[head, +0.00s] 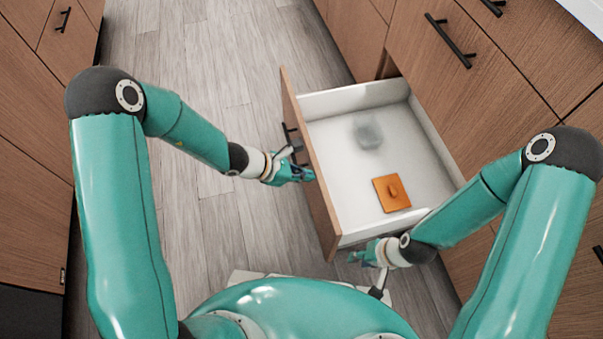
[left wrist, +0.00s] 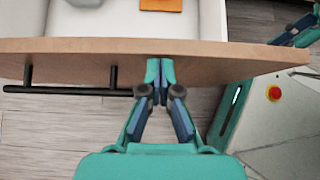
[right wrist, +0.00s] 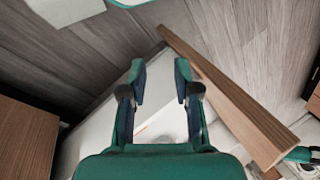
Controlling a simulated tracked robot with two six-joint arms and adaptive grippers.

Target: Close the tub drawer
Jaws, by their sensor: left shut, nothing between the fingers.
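The drawer is pulled out, with a wooden front (head: 318,190), white walls and a dark bar handle (head: 291,138). The front (left wrist: 225,52) and handle (left wrist: 70,90) also show in the left wrist view. My left gripper (head: 308,174) is shut and empty. Its fingertips (left wrist: 160,64) are at the outer face of the front, just right of the handle's end in the left wrist view; whether they touch it I cannot tell. My right gripper (head: 356,256) is beside the drawer's near side; its fingers (right wrist: 161,66) are apart with nothing visible between them.
Inside the drawer lie an orange square item (head: 391,194) with a raised knob and a blurred grey item (head: 368,134). Wooden cabinets (head: 455,90) with dark handles flank the drawer's opening. The grey plank floor (head: 220,75) left of the drawer is clear.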

